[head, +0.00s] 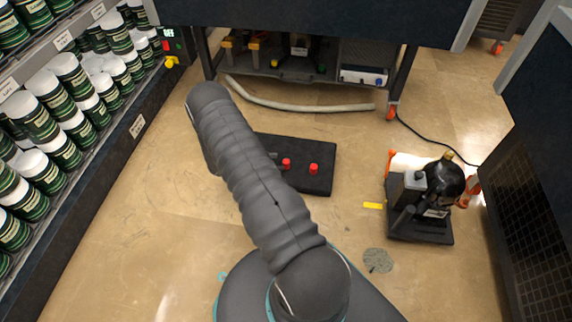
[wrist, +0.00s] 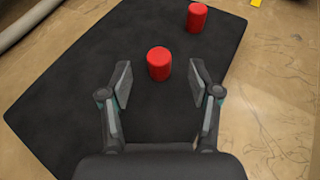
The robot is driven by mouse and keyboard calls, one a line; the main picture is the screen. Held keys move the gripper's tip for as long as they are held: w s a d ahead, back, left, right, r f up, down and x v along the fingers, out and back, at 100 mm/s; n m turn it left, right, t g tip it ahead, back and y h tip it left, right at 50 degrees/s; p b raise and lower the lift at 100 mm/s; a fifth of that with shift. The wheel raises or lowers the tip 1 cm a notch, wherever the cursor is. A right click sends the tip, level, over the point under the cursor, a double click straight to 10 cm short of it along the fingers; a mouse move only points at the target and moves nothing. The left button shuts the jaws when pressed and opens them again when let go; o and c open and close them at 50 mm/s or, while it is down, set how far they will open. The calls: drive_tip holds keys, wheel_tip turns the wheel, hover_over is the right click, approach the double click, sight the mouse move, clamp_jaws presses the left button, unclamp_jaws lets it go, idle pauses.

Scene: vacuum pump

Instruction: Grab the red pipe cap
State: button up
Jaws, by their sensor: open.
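Two red caps stand upright on a black mat (head: 318,150). In the wrist view, the nearer red cap (wrist: 159,64) is just ahead of my open gripper (wrist: 161,84), roughly centred between the fingers and apart from them. The second red cap (wrist: 197,17) stands farther off to the upper right. In the head view, the caps show as a left one (head: 286,164) and a right one (head: 313,169). My arm covers the left part of the mat there, and my gripper is hidden behind it.
A black pump (head: 443,180) with orange parts stands on the floor at right. A yellow strip (head: 373,206) lies beside it. A pale hose (head: 300,106) lies under the bench (head: 320,12). Shelves of cans (head: 60,109) line the left. Open floor lies left of my arm.

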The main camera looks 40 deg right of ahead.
sight(286, 161)
drive_tip(key=x, duration=0.4)
drive_tip(key=shift+d, duration=0.15)
drive_tip(key=c, duration=0.9)
drive_tip(key=shift+r, duration=0.1)
